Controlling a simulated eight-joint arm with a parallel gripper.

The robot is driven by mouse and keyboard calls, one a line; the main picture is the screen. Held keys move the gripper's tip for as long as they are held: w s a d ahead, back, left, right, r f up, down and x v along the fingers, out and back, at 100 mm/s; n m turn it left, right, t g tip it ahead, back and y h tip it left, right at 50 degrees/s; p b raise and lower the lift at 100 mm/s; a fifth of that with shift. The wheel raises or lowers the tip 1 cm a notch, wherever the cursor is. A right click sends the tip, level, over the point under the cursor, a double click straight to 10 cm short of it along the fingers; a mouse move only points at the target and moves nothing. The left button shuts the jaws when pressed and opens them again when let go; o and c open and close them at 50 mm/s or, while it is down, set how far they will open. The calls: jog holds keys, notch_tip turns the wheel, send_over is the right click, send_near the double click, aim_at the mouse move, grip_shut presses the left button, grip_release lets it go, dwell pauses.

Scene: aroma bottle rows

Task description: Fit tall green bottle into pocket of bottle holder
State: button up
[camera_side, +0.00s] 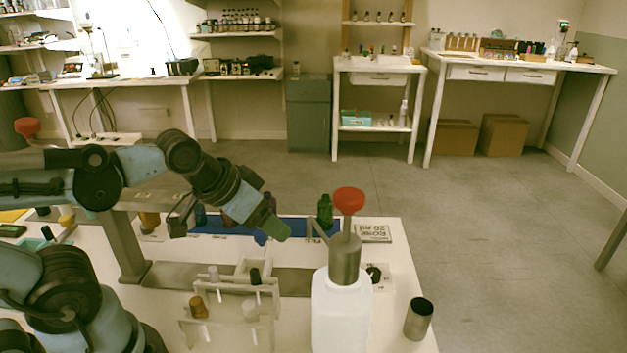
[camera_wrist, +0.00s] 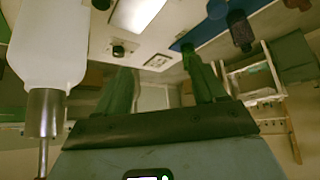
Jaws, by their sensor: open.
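The tall green bottle (camera_side: 325,212) stands upright near the right end of the blue mat in the side view. In the wrist view a green bottle (camera_wrist: 187,54) shows just beyond the right finger, partly hidden. My gripper (camera_side: 272,230) is open and empty, to the left of the bottle in the side view; its two green fingers (camera_wrist: 160,88) are spread in the wrist view. The pale bottle holder (camera_side: 228,318) stands at the front of the table with several small bottles in or at it.
A large white bottle (camera_side: 341,312) with a steel collar and red top stands at the front right. A steel cup (camera_side: 419,318) is right of it. Other bottles stand along the blue mat (camera_side: 294,222). A labelled card (camera_side: 373,232) lies at the back right.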

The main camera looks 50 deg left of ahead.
jog(key=shift+w, duration=0.1)
jog(key=m+g+h, duration=0.1)
jog(key=m+g, duration=0.2)
jog(key=m, duration=0.1)
send_over(328, 204)
jog(key=s+a, duration=0.2)
jog(key=s, duration=0.1)
jog(key=x, duration=1.1)
jog(key=shift+d+f, duration=0.1)
jog(key=shift+f, duration=0.05)
jog(key=c, duration=1.1)
